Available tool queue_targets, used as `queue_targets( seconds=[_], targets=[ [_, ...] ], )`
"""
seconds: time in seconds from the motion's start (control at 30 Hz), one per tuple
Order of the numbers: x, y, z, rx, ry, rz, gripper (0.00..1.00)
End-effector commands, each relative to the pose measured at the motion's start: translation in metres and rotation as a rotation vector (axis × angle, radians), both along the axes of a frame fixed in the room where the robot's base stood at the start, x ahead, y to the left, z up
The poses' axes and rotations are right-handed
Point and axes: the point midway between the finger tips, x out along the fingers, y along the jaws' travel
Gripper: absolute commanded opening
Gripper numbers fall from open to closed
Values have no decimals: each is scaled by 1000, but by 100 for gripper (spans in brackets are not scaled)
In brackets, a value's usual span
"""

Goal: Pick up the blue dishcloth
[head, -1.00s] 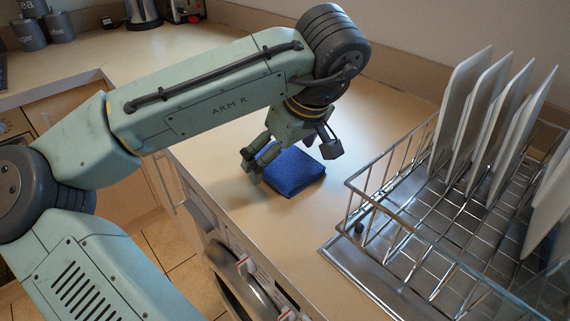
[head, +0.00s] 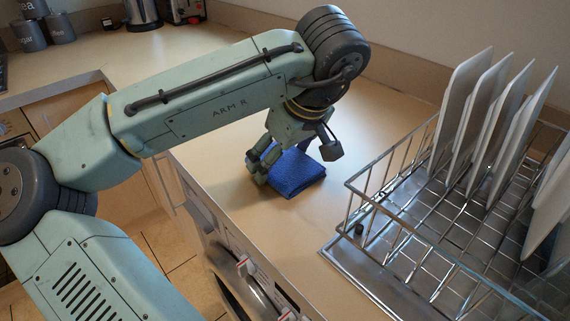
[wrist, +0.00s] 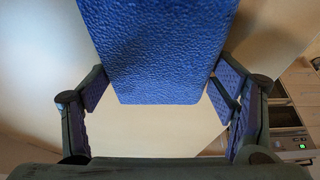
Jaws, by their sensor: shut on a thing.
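The blue dishcloth (head: 297,173) is a folded, textured pad on the beige worktop, left of the dish rack. My gripper (head: 262,170) points down over it and is shut on it. In the wrist view the dishcloth (wrist: 158,55) fills the space between the two finger pads, with one pad at each side edge. The cloth appears to be still at worktop level; I cannot see any gap beneath it.
A wire dish rack (head: 400,238) with several upright white plates (head: 462,110) stands on the right. The worktop's front edge runs close on the left, above a white washing machine (head: 235,262). Canisters (head: 33,33), a kettle (head: 142,12) and a toaster (head: 185,10) stand at the back.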

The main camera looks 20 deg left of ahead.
Motion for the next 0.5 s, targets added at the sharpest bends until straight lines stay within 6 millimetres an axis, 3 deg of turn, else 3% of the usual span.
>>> queue_targets(
  seconds=[0.33,0.5],
  targets=[
    [1,0,12,1,-1,1,60],
    [1,0,48,0,-4,2,60]
  ],
)
